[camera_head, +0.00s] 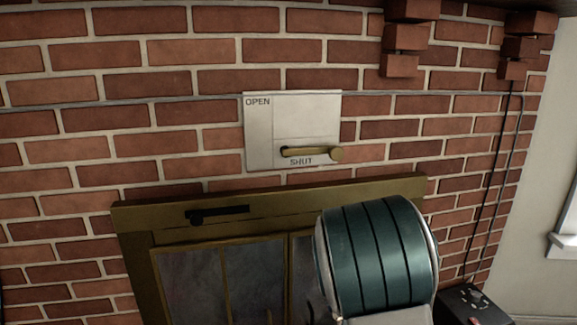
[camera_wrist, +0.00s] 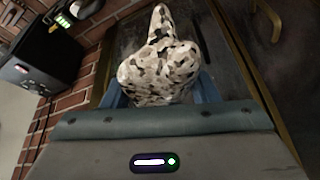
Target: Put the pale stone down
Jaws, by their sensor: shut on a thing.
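The pale stone (camera_wrist: 158,75) is mottled in cream, grey, brown and black, with a rounded body and a narrower top end. In the wrist view it sits between the blue fingers of my gripper (camera_wrist: 161,92), which is shut on it. The stone's lower end is hidden behind the gripper's body. I cannot tell from this view whether it touches anything else. The head view shows neither the stone nor my gripper's fingers; my teal arm link covers its lower right middle.
A brass-framed fireplace door (camera_head: 140,255) with dark panes is set in the brick wall (camera_head: 60,150). A white OPEN/SHUT plate (camera_head: 290,115) above it has its brass lever (camera_head: 312,154) near SHUT. A black box (camera_head: 470,305) stands at lower right, also in the wrist view (camera_wrist: 40,62).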

